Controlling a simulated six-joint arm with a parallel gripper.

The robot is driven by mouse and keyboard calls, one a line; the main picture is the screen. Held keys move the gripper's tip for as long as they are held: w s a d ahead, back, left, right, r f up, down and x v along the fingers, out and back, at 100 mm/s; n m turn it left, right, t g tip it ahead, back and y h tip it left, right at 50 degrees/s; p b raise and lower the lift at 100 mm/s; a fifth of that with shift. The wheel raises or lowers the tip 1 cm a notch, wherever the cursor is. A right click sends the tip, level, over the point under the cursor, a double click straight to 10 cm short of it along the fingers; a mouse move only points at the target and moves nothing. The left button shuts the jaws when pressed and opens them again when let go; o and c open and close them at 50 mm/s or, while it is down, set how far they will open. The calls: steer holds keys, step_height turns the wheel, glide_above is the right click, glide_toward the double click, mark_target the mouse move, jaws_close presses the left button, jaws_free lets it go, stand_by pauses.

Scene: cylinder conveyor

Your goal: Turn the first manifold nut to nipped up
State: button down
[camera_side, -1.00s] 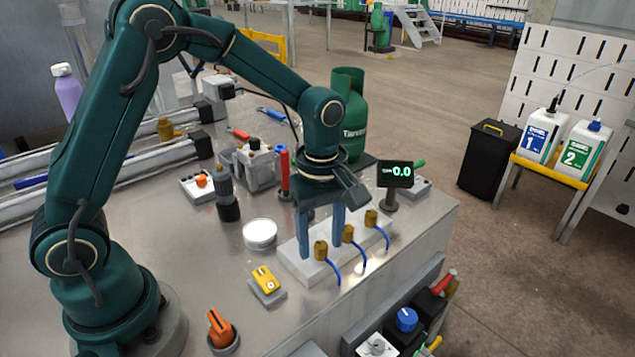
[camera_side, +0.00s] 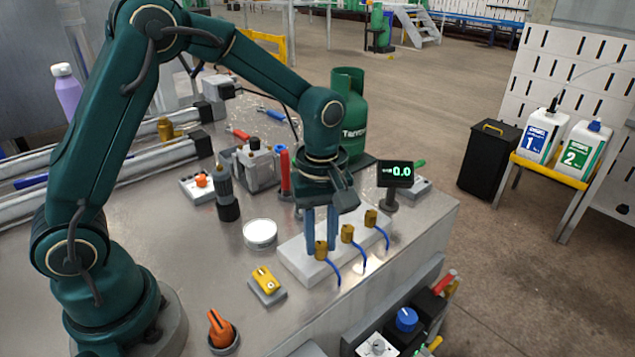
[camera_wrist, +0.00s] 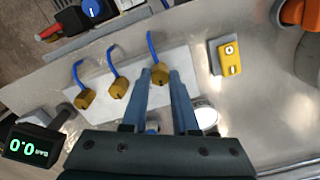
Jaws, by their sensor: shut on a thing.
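The white manifold block (camera_side: 293,262) lies on the metal bench with three brass nuts in a row, each with a blue hose. My gripper (camera_side: 320,247) points down at the front-left nut (camera_side: 320,252), its two blue fingers shut on it. In the wrist view the fingers (camera_wrist: 160,76) close on either side of this nut (camera_wrist: 159,76), the one nearest the yellow device. The middle nut (camera_side: 347,233) and the back-right nut (camera_side: 371,218) stand free. A small display (camera_side: 395,172) behind the block reads 0.0.
A yellow device (camera_side: 265,281) and a round white dish (camera_side: 260,233) lie left of the block. An orange knob (camera_side: 221,328) is near the front edge. A green gas cylinder (camera_side: 352,120) and a grey bin of bottles (camera_side: 256,165) stand behind my gripper.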

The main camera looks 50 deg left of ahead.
mark_target(321, 245)
steer(key=m, duration=1.4)
stand_by(0.4)
steer(key=c, duration=0.7)
jaws_free()
steer(key=shift+r, duration=2.6)
